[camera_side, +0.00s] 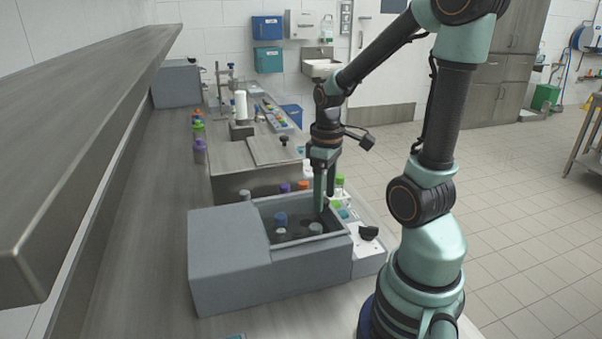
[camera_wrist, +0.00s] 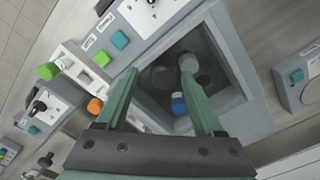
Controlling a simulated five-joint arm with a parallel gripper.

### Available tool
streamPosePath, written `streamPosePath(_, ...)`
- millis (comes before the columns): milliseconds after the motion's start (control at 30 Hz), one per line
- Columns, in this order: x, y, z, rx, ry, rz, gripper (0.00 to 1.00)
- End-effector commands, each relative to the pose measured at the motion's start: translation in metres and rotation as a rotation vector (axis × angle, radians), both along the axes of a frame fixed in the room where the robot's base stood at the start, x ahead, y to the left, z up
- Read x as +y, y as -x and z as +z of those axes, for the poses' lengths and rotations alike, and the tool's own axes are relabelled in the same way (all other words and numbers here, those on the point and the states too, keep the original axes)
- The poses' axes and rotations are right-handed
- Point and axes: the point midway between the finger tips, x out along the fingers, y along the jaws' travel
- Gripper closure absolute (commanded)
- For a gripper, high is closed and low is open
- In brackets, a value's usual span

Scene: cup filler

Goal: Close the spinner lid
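The spinner (camera_side: 285,278) is a grey box with an open square well; its raised left part (camera_side: 225,238) has a flat top. I cannot make out a separate lid. A blue-capped bottle (camera_side: 281,222) and grey-capped bottles (camera_side: 315,229) stand in the well. The wrist view shows the blue cap (camera_wrist: 179,104) and a grey cap (camera_wrist: 188,63). My gripper (camera_side: 322,206) points down at the well's far right corner. In the wrist view its green fingers (camera_wrist: 158,73) are apart with nothing held between them. The left finger overlaps the rim, the right one the well.
A control panel with a black knob (camera_side: 368,232) sits right of the well. Orange (camera_side: 303,185) and green (camera_side: 339,180) caps stand just behind. A steel box (camera_side: 240,162) is farther back. A shelf (camera_side: 75,130) overhangs the left side.

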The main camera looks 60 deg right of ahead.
Motion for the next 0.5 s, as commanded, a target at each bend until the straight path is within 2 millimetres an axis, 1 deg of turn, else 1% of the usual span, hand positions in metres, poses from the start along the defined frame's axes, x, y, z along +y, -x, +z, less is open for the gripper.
streamPosePath(167,0.001,0.0,-0.001,0.003,-0.002,0.002,0.31)
streamPosePath(267,0.001,0.0,0.002,0.002,-0.001,0.002,0.31)
streamPosePath(367,0.001,0.0,0.012,0.0,0.0,0.002,0.31)
streamPosePath(500,0.0,-0.001,0.037,-0.003,0.002,0.002,0.31)
